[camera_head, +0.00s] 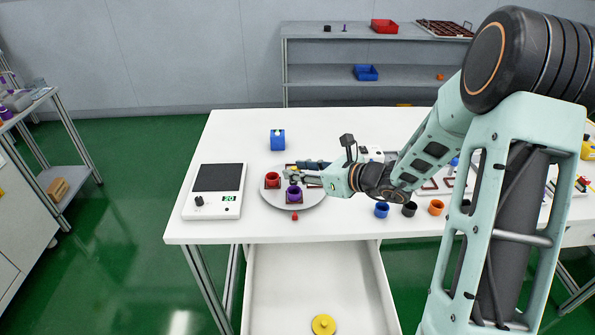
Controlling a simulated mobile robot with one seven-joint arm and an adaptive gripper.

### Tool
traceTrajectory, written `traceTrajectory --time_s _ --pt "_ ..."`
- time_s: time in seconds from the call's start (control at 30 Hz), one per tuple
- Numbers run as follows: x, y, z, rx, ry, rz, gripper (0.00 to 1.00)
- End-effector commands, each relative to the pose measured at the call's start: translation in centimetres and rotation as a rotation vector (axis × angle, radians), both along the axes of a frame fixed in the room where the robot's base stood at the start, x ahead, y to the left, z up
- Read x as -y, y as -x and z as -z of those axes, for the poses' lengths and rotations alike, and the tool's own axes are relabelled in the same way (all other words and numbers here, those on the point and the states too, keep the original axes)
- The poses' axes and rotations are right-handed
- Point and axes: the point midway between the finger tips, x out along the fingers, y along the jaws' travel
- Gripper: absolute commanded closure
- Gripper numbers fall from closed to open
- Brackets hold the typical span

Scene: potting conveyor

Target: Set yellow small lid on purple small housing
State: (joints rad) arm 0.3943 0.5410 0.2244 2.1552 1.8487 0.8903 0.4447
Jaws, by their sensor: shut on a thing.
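A purple small housing (293,196) stands open side up on the front of a round grey turntable (312,202). My gripper (299,177) reaches in from the right, just behind and above the purple housing. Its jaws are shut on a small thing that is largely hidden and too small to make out. A bit of yellow (290,167) shows behind the fingertips; I cannot tell whether it is in the jaws or on the turntable. A yellow round lid with a knob (323,324) lies in the open drawer (310,280).
A red housing (272,180) stands left of the purple one. A scale (216,191) is at left, a blue block (278,140) behind. Blue (381,210), black (409,209) and orange (436,207) cups stand at right. A small red piece (295,216) lies in front.

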Motion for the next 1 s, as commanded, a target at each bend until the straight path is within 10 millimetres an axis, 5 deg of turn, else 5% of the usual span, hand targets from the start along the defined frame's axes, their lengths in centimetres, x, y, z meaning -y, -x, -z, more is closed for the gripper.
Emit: traceTrajectory --time_s 0.37,1.0 --pt "0.0 0.0 0.3 0.0 0.0 0.003 0.79" --pt "0.0 0.0 4.8 0.0 0.0 0.003 0.79"
